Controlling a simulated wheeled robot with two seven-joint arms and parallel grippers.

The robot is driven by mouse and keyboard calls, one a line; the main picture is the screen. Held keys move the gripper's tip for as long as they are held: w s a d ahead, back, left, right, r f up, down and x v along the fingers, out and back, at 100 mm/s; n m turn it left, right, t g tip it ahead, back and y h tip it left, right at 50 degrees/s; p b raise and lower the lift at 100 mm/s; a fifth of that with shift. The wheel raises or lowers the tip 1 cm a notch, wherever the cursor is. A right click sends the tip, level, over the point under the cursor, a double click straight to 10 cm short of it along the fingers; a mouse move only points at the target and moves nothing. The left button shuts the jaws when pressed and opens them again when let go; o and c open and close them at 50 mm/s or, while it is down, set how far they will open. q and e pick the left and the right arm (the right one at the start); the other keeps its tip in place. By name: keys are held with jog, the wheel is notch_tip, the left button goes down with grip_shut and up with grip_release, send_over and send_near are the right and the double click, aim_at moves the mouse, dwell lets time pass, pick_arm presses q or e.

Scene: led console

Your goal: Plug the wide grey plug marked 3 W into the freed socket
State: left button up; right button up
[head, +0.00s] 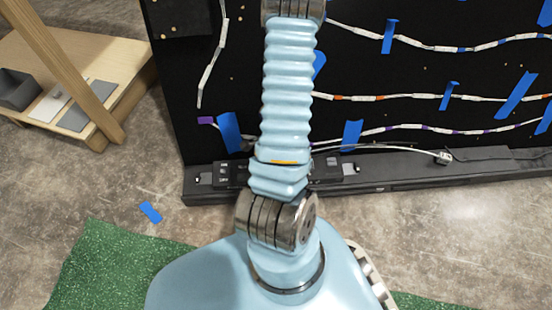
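A dark power strip (333,169) lies on the black ledge at the foot of the black panel. One of my arms covers its middle, and its sockets are too small to make out. A small pale plug-like piece (443,157) on a white cable sits on the ledge to the right. I cannot read any marking on it, so I cannot tell whether it is the wide grey plug marked 3 W. Neither of my grippers shows; the arm in the middle runs out of the top of the view.
The black panel (360,60) carries several light strings held by blue tape. A black ledge (400,180) runs along its foot. A wooden table (120,70) with a grey bin (16,92) stands at left. A green mat (90,265) lies on open floor in front.

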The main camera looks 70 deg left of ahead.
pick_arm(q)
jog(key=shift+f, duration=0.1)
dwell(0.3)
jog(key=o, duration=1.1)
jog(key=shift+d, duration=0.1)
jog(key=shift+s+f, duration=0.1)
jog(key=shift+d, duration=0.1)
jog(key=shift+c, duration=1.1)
